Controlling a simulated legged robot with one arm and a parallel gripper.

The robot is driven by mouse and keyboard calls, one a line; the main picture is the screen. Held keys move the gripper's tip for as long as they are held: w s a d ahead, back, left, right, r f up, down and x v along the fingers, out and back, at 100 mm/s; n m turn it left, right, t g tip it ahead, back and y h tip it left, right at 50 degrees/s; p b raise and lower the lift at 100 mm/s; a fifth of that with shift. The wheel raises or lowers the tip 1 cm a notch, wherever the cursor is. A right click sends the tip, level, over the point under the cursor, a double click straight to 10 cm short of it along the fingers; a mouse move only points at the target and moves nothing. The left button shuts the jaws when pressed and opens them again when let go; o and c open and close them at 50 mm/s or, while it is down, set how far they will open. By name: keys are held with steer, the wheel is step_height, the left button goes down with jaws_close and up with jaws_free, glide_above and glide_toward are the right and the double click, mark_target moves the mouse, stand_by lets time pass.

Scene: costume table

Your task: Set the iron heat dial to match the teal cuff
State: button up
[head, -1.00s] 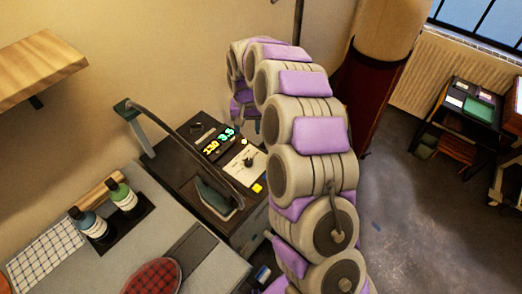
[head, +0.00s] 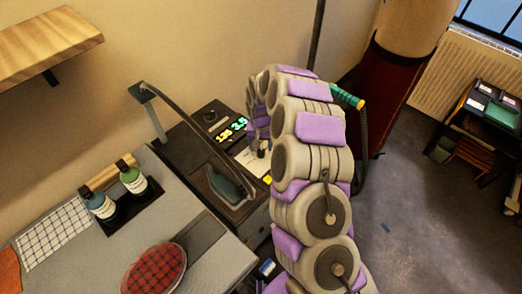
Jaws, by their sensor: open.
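The iron station (head: 187,145) is a dark box with an iron (head: 226,184) resting on its top, near the grey work surface. A lit display (head: 232,130) shows yellow and green digits too small to read surely. Beside it is a pale dial panel (head: 243,159), partly covered by my arm. My gripper (head: 260,148) is low over this panel, open, with its fingers small and partly hidden. The dial itself is hard to tell from the fingers, and contact is unclear. I cannot make out a teal cuff.
Two bottles (head: 133,178) stand in a dark tray on the grey surface (head: 93,252). A red tartan pad (head: 155,270) and a checked cloth (head: 52,235) lie nearby. A teal-and-yellow handle (head: 346,96) with a hose is behind my arm.

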mark_target(261, 151)
steer(key=shift+a+f, duration=0.1)
steer(key=shift+f, duration=1.4)
steer(key=c, duration=1)
steer(key=shift+c, duration=0.2)
